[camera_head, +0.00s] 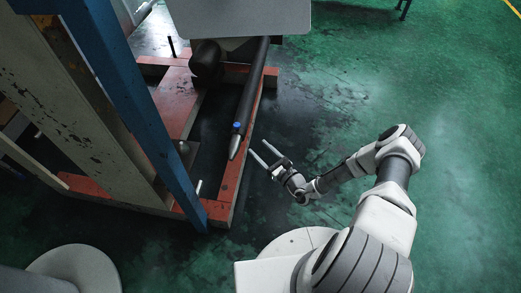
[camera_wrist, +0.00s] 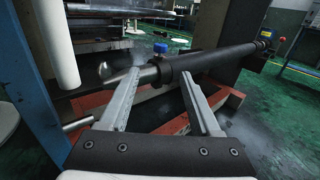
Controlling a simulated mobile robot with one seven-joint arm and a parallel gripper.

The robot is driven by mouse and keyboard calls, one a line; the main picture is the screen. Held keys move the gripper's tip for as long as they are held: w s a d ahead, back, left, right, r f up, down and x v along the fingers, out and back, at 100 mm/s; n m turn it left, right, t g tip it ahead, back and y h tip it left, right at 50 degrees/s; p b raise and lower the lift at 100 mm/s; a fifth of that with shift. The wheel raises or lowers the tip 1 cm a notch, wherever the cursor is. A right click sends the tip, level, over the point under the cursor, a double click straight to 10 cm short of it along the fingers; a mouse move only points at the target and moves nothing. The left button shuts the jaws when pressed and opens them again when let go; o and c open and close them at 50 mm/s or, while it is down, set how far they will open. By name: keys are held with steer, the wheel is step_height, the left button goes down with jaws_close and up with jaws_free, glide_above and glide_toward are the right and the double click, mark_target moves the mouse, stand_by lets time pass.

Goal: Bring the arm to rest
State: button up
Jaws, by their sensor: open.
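My gripper (camera_head: 265,155) is open and empty. In the head view my arm reaches out over the green floor, and the fingers point up and left toward a long dark roller (camera_head: 250,95) with a pale pointed tip and a blue part near its end. In the wrist view the two fingers (camera_wrist: 168,88) stand apart, and the roller (camera_wrist: 215,63) runs across behind them. Its metal end and blue cap (camera_wrist: 160,49) show near the left finger. I see no contact, though the exact gap is hard to tell.
A red-orange frame base (camera_head: 228,195) lies under the roller. A blue post (camera_head: 135,95) and a worn beige column (camera_head: 75,95) stand at the left. A grey panel (camera_head: 238,16) is at the top. The green floor (camera_head: 340,80) on the right is clear.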

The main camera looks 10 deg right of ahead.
stand_by(0.3)
steer(key=s+a+r+n+g+y, duration=0.1)
steer(key=s+a+r+n+g, duration=0.15)
steer(key=r+n+g, duration=0.4)
steer(key=s+a+r+n+g+y, duration=0.1)
steer(key=s+r+n+g, duration=0.25)
steer(key=r+n, duration=0.55)
steer(key=s+a+r+n+g+y, duration=0.15)
steer(key=r+n+g, duration=0.35)
steer(key=r, duration=0.6)
steer(key=s+d+r+n+t+h, duration=0.35)
steer(key=s+d+r+h, duration=0.3)
steer(key=s+r, duration=0.3)
steer(key=s+d+r+n+t+h, duration=0.2)
steer(key=s+d+r+n+h, duration=0.4)
steer(key=s+r, duration=0.4)
step_height(320, 180, up, 15)
steer(key=a+p, duration=0.1)
steer(key=p, duration=1.2)
steer(key=shift+w+f+m+h+p, duration=0.15)
steer(key=shift+w+m+h+p, duration=0.15)
steer(key=shift+w+h, duration=0.1)
steer(key=shift+c, duration=1.1)
steer(key=shift+w, duration=0.15)
